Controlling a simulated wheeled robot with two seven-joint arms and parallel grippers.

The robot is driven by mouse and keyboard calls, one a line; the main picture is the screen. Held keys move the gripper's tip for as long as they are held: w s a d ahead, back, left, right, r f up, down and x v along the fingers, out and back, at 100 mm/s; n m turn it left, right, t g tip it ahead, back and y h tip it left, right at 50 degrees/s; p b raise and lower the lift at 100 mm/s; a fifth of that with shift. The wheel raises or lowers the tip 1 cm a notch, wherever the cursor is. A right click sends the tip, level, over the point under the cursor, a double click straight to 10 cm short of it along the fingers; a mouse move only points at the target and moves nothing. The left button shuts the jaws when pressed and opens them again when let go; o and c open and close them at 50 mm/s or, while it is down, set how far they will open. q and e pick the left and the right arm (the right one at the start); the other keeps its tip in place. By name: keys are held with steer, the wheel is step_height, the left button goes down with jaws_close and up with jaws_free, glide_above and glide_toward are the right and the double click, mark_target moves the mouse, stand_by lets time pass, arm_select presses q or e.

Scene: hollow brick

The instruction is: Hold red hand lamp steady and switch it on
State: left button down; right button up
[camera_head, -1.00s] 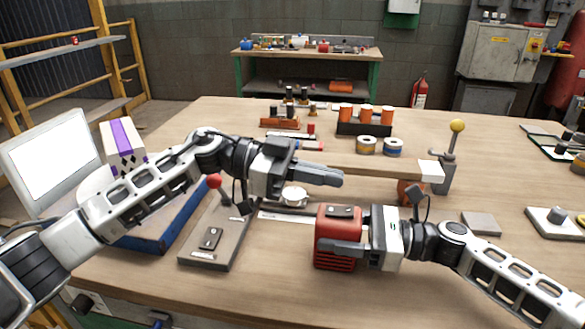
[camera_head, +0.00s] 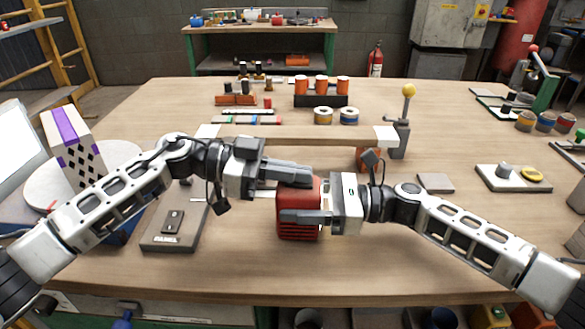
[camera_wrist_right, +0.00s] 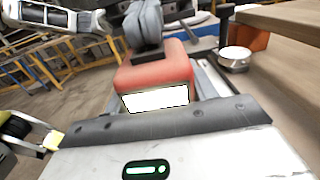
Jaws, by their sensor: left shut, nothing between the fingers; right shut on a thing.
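The red hand lamp (camera_head: 299,229) stands upright on the near middle of the bench, its grilled side toward me. My right gripper (camera_head: 292,215) comes in from the right and is shut on the lamp's body. My left gripper (camera_head: 306,177) has its fingers together, empty, at the lamp's top, hiding part of it. In the right wrist view the lamp (camera_wrist_right: 150,72) shows a bright white panel on its near face. The left fingers (camera_wrist_right: 148,25) are right at its top there; I cannot tell whether they touch. The lamp's switch is hidden.
A raised wooden board (camera_head: 290,134) spans behind the lamp. A grey plate with a label (camera_head: 170,243) lies to the left, and a yellow-knobbed lever (camera_head: 408,91) stands behind right. A flat grey block (camera_head: 435,182) lies to the right. The bench front is clear.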

arm_select(q)
steer(key=shift+r, duration=0.1)
steer(key=r, duration=0.3)
steer(key=shift+d+r, duration=0.25)
steer(key=shift+r, duration=0.15)
steer(key=a+r, duration=0.3)
steer(key=a, duration=0.6)
steer(key=shift+w+a+r, duration=0.15)
steer(key=shift+a+r, duration=0.05)
steer(key=shift+r, duration=0.1)
arm_select(e)
steer(key=o, duration=1.3)
steer(key=shift+d, duration=0.1)
